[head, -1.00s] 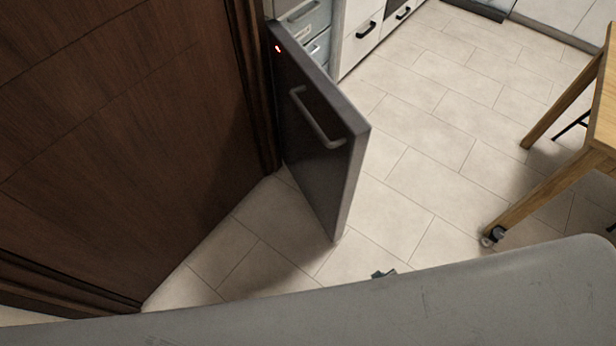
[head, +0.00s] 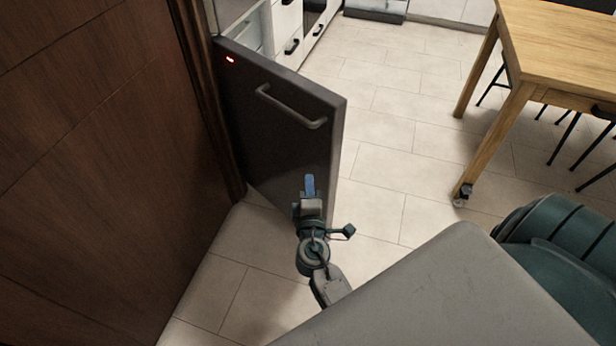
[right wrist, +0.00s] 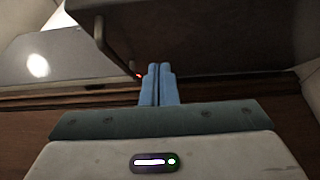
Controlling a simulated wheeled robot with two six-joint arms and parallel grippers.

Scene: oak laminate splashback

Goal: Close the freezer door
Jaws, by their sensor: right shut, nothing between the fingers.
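The freezer door (head: 270,125) stands wide open, a dark grey panel with a bar handle (head: 290,108) and a small red light near its top hinge-side corner. Pale freezer drawers (head: 240,20) show behind its top edge. My right gripper (head: 310,185) is in front of the door's outer face, low and near the free edge; its blue fingers are closed together and empty. I cannot tell whether they touch the door. In the right wrist view the shut fingers (right wrist: 160,85) point toward the dark door (right wrist: 220,40). My left gripper is not in view.
A brown wooden panel (head: 90,150) stands close on the left, beside the door's hinge side. A wooden table (head: 550,45) with wheeled legs and black stools is at the right. The tiled floor (head: 390,130) between door and table is clear.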

